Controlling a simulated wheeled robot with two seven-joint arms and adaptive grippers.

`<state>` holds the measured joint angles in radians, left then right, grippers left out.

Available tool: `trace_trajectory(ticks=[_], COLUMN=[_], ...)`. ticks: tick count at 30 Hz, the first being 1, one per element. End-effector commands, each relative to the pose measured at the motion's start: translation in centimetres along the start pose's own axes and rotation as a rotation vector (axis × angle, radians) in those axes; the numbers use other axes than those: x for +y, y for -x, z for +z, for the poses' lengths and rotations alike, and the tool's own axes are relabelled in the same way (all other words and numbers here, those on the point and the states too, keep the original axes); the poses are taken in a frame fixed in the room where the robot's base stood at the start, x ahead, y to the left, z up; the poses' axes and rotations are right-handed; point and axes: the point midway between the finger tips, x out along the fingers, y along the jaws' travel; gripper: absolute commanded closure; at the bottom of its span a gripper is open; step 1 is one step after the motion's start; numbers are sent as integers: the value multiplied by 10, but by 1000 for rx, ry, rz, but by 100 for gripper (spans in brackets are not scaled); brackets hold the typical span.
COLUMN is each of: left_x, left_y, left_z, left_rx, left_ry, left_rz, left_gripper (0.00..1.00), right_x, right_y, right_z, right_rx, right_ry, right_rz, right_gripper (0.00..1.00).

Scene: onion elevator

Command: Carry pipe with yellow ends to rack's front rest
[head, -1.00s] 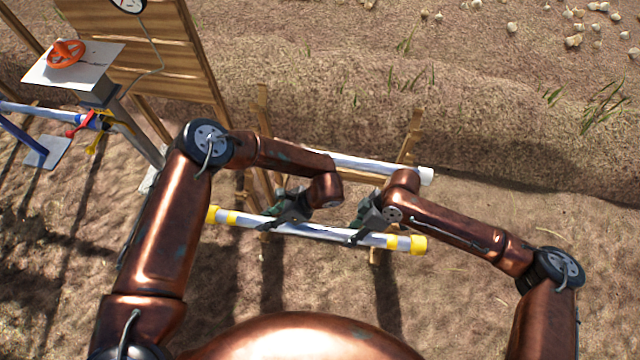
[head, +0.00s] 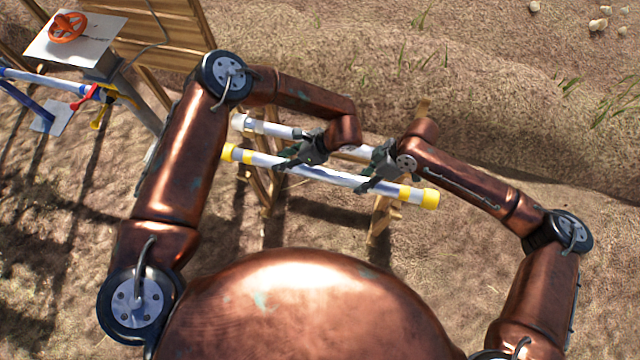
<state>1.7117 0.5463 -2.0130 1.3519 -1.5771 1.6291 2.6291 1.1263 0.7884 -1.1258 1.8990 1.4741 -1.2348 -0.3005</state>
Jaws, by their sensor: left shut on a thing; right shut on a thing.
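The pipe with yellow ends (head: 335,178) is white with a yellow cap at each end and slopes down to the right in the head view. My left gripper (head: 287,163) is shut on it left of its middle. My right gripper (head: 368,186) is shut on it nearer its right end. The wooden rack (head: 380,222) stands below and behind the pipe, partly hidden by my arms. A second white pipe (head: 268,127) lies farther back across the rack. I cannot tell whether the held pipe touches the rack.
At the upper left stand a wooden board (head: 160,45) and a grey panel (head: 75,40) with an orange handwheel (head: 67,27). A blue and white pipe (head: 40,80) with red and yellow levers is below it. Bare soil lies open at the right.

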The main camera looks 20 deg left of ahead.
Motion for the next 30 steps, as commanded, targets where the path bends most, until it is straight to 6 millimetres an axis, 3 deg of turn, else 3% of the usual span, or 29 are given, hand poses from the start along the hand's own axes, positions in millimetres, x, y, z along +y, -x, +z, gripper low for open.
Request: trace_trajectory(ticks=[2,16,30], left_x=[2,3,-5], left_y=[5,0,-23], left_z=[7,5,-16], left_rx=[-2,-7,-11], left_ry=[2,1,-17], left_rz=[1,7,27], left_gripper=[100,100,100], right_x=[2,3,13], right_y=[12,10,-19], right_z=[-7,-4,11], right_rx=[6,5,1], right_ry=[4,2,-11], right_rz=[9,13,-10], right_gripper=[100,100,100])
